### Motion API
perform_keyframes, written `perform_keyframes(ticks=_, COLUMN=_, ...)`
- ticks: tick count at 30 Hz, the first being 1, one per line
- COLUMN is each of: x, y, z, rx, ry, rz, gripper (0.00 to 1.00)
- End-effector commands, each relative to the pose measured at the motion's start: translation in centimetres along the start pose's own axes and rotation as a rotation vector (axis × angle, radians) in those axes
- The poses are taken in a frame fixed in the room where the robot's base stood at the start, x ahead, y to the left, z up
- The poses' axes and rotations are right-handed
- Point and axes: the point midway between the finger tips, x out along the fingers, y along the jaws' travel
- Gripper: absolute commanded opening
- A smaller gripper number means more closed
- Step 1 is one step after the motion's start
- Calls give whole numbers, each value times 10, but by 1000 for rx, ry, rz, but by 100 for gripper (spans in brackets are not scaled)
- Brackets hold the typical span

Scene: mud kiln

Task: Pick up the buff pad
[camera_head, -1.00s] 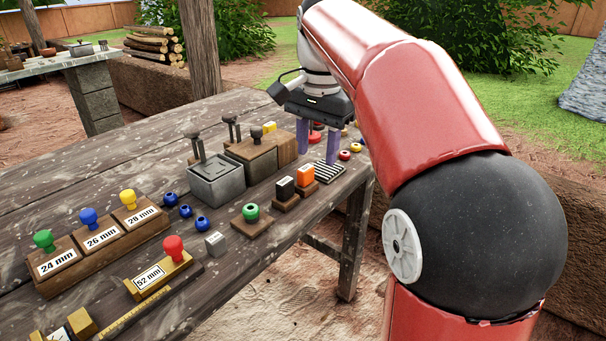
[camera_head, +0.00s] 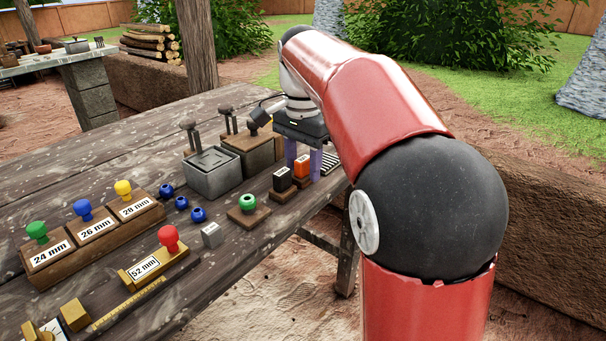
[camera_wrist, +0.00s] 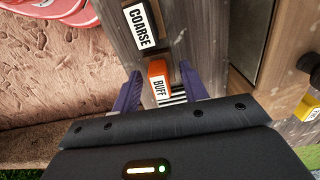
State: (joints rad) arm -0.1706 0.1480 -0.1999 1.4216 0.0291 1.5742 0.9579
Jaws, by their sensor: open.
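The buff pad is an orange block (camera_head: 302,166) on a small wooden base near the table's right edge. In the wrist view the orange block (camera_wrist: 157,75) shows its BUFF label between my two purple fingers. My gripper (camera_head: 303,169) is open, fingers pointing down, one on each side of the orange block. In the wrist view my gripper (camera_wrist: 160,80) shows a gap on both sides of the block. I cannot tell whether a finger touches it. The wooden base is partly hidden.
The black coarse pad (camera_head: 282,180) stands close beside the buff pad; its label (camera_wrist: 141,25) reads COARSE. A striped item (camera_head: 330,162) lies just behind. A grey metal box (camera_head: 212,174) and wooden box (camera_head: 252,152) stand left.

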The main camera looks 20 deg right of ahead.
Motion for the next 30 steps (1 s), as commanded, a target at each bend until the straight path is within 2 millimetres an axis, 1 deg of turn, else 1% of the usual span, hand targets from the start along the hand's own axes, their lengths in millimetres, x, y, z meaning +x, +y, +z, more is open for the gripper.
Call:
perform_keyframes(ticks=3, x=0, y=0, z=0, rx=0, ry=0, rz=0, gripper=42)
perform_keyframes(ticks=9, x=-1, y=0, z=0, rx=0, ry=0, rz=0, gripper=16)
perform_keyframes(ticks=11, x=0, y=0, z=0, rx=0, ry=0, rz=0, gripper=8)
perform_keyframes(ticks=12, x=-1, y=0, z=0, rx=0, ry=0, rz=0, gripper=6)
perform_keyframes(ticks=17, x=-1, y=0, z=0, rx=0, ry=0, rz=0, gripper=6)
perform_keyframes(ticks=20, x=-6, y=0, z=0, rx=0, ry=0, rz=-1, gripper=6)
perform_keyframes(ticks=23, x=-20, y=-1, z=-1, rx=0, ry=2, rz=-2, gripper=6)
perform_keyframes(ticks=30, x=-70, y=-1, z=-1, rx=1, ry=2, rz=-3, gripper=6)
